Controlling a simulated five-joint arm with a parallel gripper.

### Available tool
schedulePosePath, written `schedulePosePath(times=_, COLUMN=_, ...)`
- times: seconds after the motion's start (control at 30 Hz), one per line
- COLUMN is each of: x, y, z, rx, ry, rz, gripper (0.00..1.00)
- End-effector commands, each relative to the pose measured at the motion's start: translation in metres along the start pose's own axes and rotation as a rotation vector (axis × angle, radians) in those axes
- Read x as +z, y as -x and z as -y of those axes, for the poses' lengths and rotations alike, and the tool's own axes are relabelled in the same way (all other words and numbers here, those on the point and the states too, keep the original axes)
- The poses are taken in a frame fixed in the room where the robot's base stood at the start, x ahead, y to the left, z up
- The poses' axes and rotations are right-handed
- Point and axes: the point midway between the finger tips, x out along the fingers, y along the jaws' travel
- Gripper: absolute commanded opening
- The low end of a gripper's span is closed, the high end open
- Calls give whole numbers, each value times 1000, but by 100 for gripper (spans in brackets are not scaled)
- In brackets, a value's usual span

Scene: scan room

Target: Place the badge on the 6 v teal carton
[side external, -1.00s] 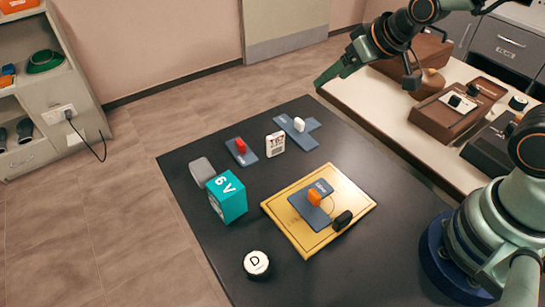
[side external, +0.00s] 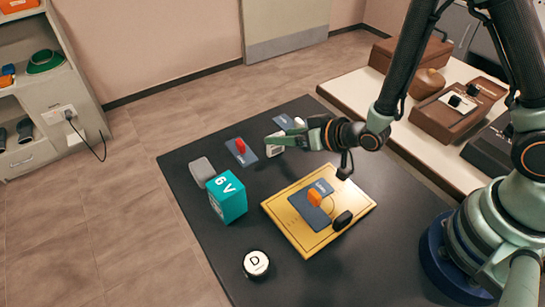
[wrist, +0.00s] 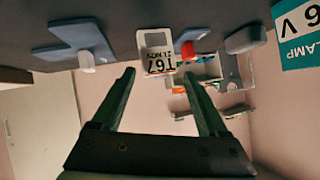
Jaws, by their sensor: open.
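The badge, a white upright card marked T67 (wrist: 155,53), stands on the dark table, in the wrist view just beyond and between my fingertips. In the side view my gripper (side external: 274,143) largely covers it. My gripper is open, its two green fingers (wrist: 159,75) spread with nothing between them that I can be sure is touched. The teal carton marked 6 V (side external: 228,198) stands to the left of and nearer the camera than the badge. It also shows at the upper right of the wrist view (wrist: 302,38).
A grey block (side external: 202,171) stands close behind the carton. A red piece on a blue card (side external: 241,151) lies left of my gripper. A yellow board (side external: 291,228) carries an orange piece and a black piece. A round D tin (side external: 256,264) stands in front.

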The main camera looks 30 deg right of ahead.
Motion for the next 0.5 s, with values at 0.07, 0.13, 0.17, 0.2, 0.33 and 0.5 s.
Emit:
schedulePosePath(times=0.07, x=0, y=-7, z=0, rx=0, ry=0, rz=1, gripper=77)
schedulePosePath(times=0.13, x=0, y=-13, z=0, rx=0, ry=0, rz=-1, gripper=77)
schedulePosePath(times=0.17, x=0, y=-15, z=0, rx=0, ry=0, rz=0, gripper=77)
schedulePosePath(times=0.2, x=0, y=-20, z=0, rx=0, ry=0, rz=0, gripper=77)
schedulePosePath(times=0.33, x=0, y=-39, z=0, rx=1, ry=0, rz=1, gripper=77)
schedulePosePath(times=0.5, x=0, y=-60, z=0, rx=1, ry=0, rz=1, gripper=77)
